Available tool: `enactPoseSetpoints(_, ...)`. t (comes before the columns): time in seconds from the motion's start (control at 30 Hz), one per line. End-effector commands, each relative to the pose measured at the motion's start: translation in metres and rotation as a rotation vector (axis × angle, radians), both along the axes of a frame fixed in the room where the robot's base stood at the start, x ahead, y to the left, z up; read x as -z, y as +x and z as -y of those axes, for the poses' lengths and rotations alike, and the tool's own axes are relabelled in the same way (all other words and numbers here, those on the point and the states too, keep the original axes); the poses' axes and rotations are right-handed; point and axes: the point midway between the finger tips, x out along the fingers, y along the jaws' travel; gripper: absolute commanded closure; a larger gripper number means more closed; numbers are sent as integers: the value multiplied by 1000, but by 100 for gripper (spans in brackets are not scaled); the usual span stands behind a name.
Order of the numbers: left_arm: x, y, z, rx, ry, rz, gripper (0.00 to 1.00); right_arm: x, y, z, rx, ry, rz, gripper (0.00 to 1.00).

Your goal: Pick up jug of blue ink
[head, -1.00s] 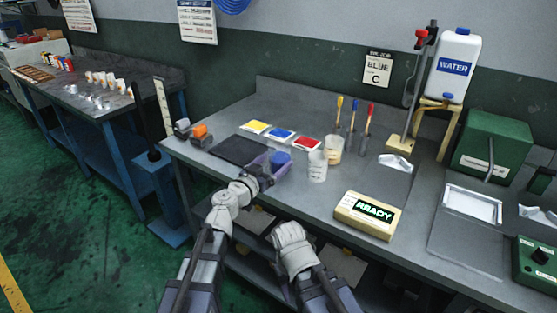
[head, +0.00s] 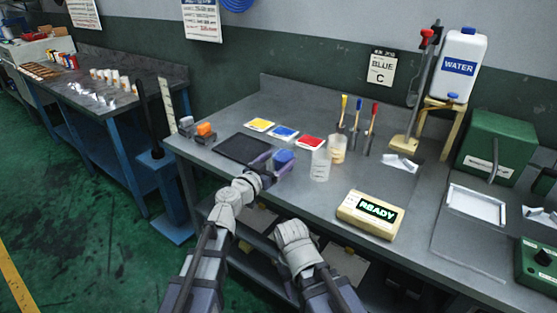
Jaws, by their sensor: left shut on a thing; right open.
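A small blue-topped thing (head: 284,156), which looks like the jug of blue ink, stands at the front of the grey bench, just right of the black mat. My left gripper (head: 272,164) is shut on it, its purple fingers at the sides. The fingers hide its lower part, and I cannot tell whether it touches the bench. My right gripper (head: 292,232) is open and empty at the bench's front edge, lower and to the right. Its fingers are mostly hidden by the white wrist.
A black mat (head: 243,147) lies left of the jug. A READY box (head: 371,213) sits near the front edge. A water jug (head: 463,60) stands at the back.

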Motion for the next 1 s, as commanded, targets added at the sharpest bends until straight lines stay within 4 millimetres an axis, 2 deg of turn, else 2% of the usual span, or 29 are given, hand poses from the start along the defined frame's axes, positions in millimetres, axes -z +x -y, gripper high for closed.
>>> enactPoseSetpoints(0.37,-22,0,0,1,-1,-1,100,-22,0,0,0,0,0,50)
enactPoseSetpoints(1.0,-79,0,1,2,-1,0,100,-79,0,0,0,0,0,50)
